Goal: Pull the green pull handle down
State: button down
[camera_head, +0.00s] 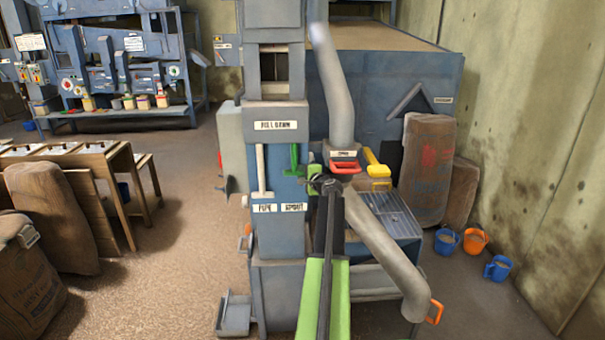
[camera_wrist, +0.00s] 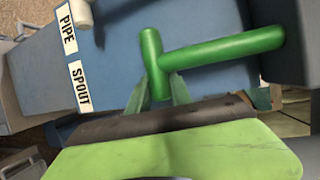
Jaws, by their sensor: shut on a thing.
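The green pull handle (camera_head: 294,158) is T-shaped and hangs at the right of the blue front panel, above the SPOUT label. In the wrist view the green handle (camera_wrist: 222,49) shows its long stem and its crossbar. My gripper (camera_head: 318,180) is beside the panel in the head view. In the wrist view my gripper (camera_wrist: 160,92) has its two thin fingers on either side of the crossbar's lower end, shut on it. The tips are partly hidden by the handle.
A white T-shaped handle (camera_head: 262,170) hangs left of the green one, above the PIPE label. A grey pipe (camera_head: 335,85) with a red handle (camera_head: 345,167) stands right of the panel. A yellow handle (camera_head: 376,164) is farther right. Buckets (camera_head: 475,240) stand near the right wall.

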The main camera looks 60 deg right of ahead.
notch_tip(320, 180, down, 11)
jog(key=b, duration=1)
jog(key=shift+r, duration=0.2)
jog(key=shift+s+a+r, duration=0.1)
jog(key=shift+a+r, duration=0.05)
jog(key=c, duration=1.2)
grip_release()
jog(key=shift+o, duration=0.2)
jog(key=p+v, duration=0.3)
jog(key=v, duration=1.4)
